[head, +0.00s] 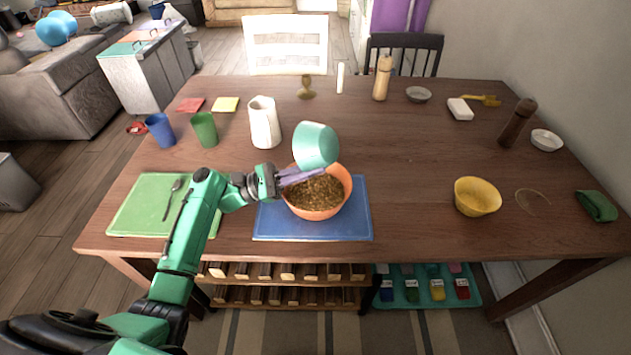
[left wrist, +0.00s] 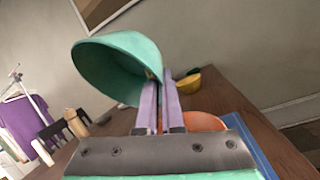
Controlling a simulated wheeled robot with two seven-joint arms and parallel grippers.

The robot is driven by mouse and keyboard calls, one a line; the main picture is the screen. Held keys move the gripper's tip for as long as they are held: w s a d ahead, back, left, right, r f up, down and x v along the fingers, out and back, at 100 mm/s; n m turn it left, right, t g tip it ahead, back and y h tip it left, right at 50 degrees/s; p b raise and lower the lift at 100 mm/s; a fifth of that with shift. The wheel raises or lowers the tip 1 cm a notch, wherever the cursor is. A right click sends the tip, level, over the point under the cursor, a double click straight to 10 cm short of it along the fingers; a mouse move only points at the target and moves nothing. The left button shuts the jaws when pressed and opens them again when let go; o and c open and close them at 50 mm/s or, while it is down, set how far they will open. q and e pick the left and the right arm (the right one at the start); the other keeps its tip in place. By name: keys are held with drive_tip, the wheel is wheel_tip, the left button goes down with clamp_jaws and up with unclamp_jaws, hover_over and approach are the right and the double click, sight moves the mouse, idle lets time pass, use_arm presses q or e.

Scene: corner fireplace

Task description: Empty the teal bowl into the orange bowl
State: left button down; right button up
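The teal bowl (head: 315,145) is tilted over the far side of the orange bowl (head: 344,196) in the head view. My left gripper (head: 299,177) is shut on the teal bowl's rim; the bowl also shows tilted in the left wrist view (left wrist: 112,62). The orange bowl stands on a blue mat (head: 355,225) and holds a brown grainy fill (head: 318,193). A strip of the orange bowl shows behind the fingers in the left wrist view (left wrist: 205,122). The teal bowl's inside is hidden in the head view. My right gripper is not in view.
A white pitcher (head: 264,124) stands just behind the left gripper. Blue (head: 160,131) and green (head: 204,130) cups are at the left. A green mat (head: 146,205) with a spoon lies at front left. A yellow bowl (head: 477,196) stands at the right, with clear table before it.

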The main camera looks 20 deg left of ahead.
sight(319, 145)
use_arm(q)
drive_tip(key=shift+w+a+r+n+t+h, duration=0.1)
drive_tip(key=shift+a+r+n+t+h, duration=0.2)
drive_tip(key=shift+r+n+t+h, duration=0.5)
drive_tip(key=shift+a+r+n+t+h, duration=0.25)
drive_tip(key=shift+r+n+t+h, duration=0.15)
drive_tip(key=shift+r+n+t, duration=0.75)
idle(1.6)
drive_tip(key=shift+f+n+t+b, duration=0.2)
drive_tip(key=shift+n+t+b, duration=0.25)
drive_tip(key=shift+n+b, duration=0.1)
idle(2.7)
